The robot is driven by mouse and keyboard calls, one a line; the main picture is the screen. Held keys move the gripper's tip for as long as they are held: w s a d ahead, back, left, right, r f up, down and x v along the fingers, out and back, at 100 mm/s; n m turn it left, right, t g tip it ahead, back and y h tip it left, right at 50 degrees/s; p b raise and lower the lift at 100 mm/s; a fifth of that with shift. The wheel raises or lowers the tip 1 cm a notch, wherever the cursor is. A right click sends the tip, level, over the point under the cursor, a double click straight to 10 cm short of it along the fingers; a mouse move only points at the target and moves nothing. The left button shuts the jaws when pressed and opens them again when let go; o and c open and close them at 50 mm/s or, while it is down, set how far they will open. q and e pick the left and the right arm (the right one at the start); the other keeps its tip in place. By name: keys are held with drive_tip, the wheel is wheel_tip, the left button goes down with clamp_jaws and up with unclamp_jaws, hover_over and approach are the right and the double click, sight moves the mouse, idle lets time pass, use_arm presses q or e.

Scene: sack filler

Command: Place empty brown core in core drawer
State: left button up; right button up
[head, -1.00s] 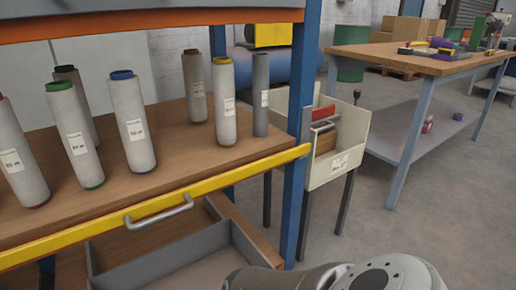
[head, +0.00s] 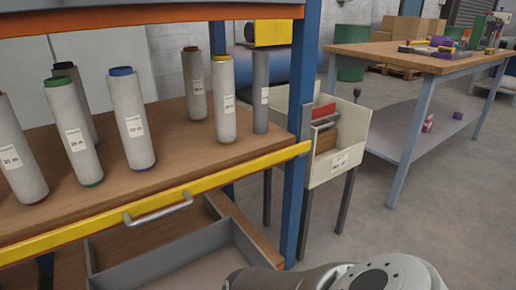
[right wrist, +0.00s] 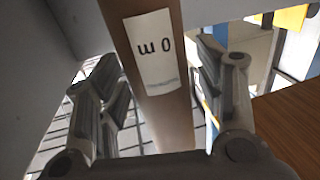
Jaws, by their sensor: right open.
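In the right wrist view a brown core (right wrist: 168,115) with a white "0 m" label stands between the two fingers of my right gripper (right wrist: 158,95). My left gripper is not in view.
Several labelled rolls, such as the blue-topped one (head: 131,118), stand on the wooden shelf (head: 180,155). A blue post (head: 295,200) stands at the shelf's right. Beyond it are a cream bin (head: 343,165) on legs and a workbench (head: 420,62). Open floor lies at the right.

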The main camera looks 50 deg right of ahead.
drive_tip(key=shift+r, duration=0.1)
drive_tip(key=a, duration=0.7)
drive_tip(key=shift+w+a+p, duration=0.25)
drive_tip(key=shift+w+p, duration=0.15)
drive_tip(key=shift+r, duration=0.1)
